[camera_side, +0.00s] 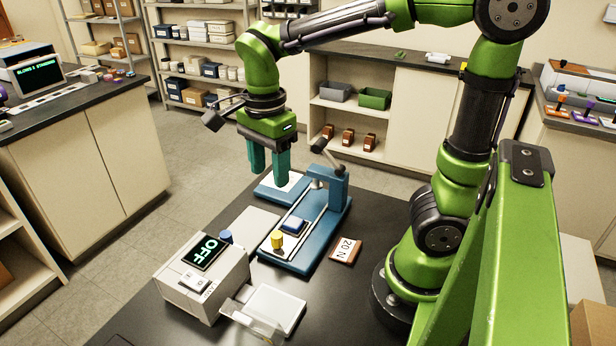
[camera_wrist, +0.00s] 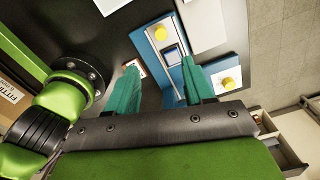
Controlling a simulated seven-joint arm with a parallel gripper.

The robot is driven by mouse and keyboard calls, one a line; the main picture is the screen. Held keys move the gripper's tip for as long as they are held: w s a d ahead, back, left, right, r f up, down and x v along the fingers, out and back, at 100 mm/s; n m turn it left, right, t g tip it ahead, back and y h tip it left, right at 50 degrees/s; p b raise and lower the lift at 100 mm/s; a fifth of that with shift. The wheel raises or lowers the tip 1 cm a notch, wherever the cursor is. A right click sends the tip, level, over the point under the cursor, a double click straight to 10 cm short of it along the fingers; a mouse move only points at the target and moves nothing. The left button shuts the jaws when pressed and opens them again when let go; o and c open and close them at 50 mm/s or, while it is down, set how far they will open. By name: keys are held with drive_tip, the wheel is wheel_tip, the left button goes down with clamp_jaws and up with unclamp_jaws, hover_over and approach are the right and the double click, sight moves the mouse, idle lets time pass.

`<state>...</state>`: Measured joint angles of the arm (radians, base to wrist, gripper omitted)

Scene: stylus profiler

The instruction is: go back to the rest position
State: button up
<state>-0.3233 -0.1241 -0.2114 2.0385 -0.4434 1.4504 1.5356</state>
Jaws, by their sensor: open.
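My gripper (camera_side: 267,174) hangs above the bench with its teal fingers apart and nothing between them. In the wrist view, my gripper (camera_wrist: 160,72) also shows apart fingers, over the blue profiler. The blue profiler (camera_side: 322,232) stands on the dark bench to the right of and below my fingers. It has an upright post with a black-ended lever, a small blue-and-white block and a yellow knob (camera_side: 277,240). A blue plate with a white pad (camera_side: 268,192) lies below my fingers. A second yellow knob (camera_wrist: 228,82) is on that pad in the wrist view.
A white control box (camera_side: 203,283) reads OFF and stands at the front left of the bench. A clear-lidded white tray (camera_side: 275,308) and a brown block marked 20 N (camera_side: 345,248) lie nearby. A counter (camera_side: 95,135) stands left. Floor is clear between counter and bench.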

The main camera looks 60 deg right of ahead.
drive_tip(key=s+r+n+t+y, duration=0.2)
drive_tip(key=s+n+t, duration=0.3)
drive_tip(key=n, duration=1.2)
drive_tip(key=shift+s+a+r+t, duration=0.2)
drive_tip(key=shift+a+r+t, duration=0.15)
drive_tip(key=shift+t, duration=0.75)
